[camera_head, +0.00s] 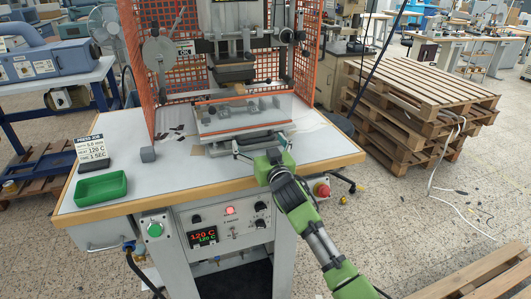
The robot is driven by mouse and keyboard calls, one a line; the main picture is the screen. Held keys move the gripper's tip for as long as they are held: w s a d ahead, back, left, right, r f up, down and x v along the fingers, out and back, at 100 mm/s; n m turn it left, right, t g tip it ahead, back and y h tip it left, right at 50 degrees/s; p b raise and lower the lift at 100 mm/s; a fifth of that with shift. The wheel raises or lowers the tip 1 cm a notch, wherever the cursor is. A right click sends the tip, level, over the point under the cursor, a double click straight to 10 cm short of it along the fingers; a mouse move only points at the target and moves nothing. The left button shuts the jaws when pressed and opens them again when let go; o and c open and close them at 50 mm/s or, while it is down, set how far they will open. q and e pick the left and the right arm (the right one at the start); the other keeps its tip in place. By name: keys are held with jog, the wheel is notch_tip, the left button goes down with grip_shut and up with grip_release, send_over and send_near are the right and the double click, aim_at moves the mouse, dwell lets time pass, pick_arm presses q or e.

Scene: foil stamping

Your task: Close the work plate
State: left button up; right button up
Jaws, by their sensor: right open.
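The work plate (228,127) is a pale metal slab on the foil stamping press, low on the table and in front of the upper press head (234,72). Clamps and a bar lie on its top. My right gripper (260,144) is green with dark fingers. It is open at the front edge of the plate, with its fingers spread to the left and right. I cannot tell whether it touches the plate. My left gripper is not in view.
An orange mesh guard (178,75) flanks the press. A green tray (101,188) and a label card (92,153) stand on the left of the table (180,180). A red stop button (322,190) sits at the front right. Stacked pallets (412,105) stand to the right.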

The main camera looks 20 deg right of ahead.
jog(key=s, duration=1.1)
jog(key=shift+d, duration=0.25)
jog(key=shift+s, duration=0.1)
